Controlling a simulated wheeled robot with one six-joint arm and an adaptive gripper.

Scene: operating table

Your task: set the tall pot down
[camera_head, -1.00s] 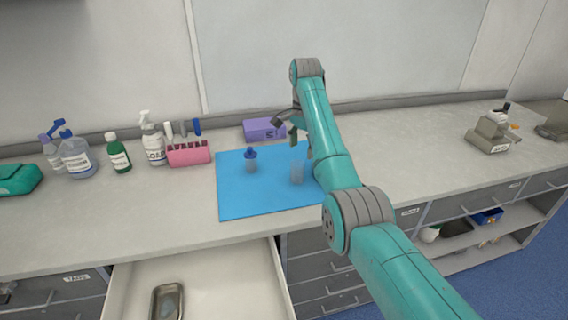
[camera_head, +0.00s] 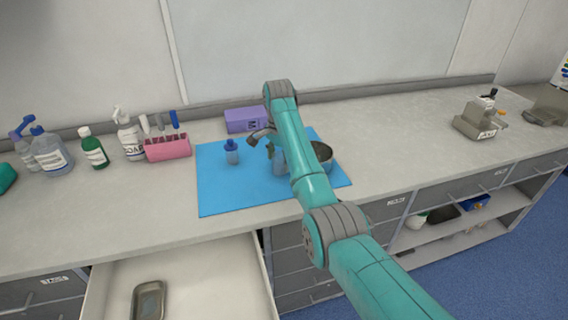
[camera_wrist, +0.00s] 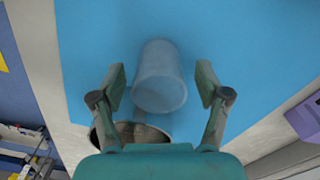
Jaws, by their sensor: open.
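A round silver metal pot (camera_head: 323,153) stands at the right part of the blue mat (camera_head: 225,190), partly hidden by my arm. In the wrist view its rim and inside (camera_wrist: 138,134) show below the fingers, partly covered by my gripper's body.
A purple box (camera_head: 246,120) is behind the mat. A pink rack (camera_head: 168,148) and several bottles stand further left. A microscope-like device (camera_head: 478,120) is at the right. An open drawer (camera_head: 200,285) juts out in front.

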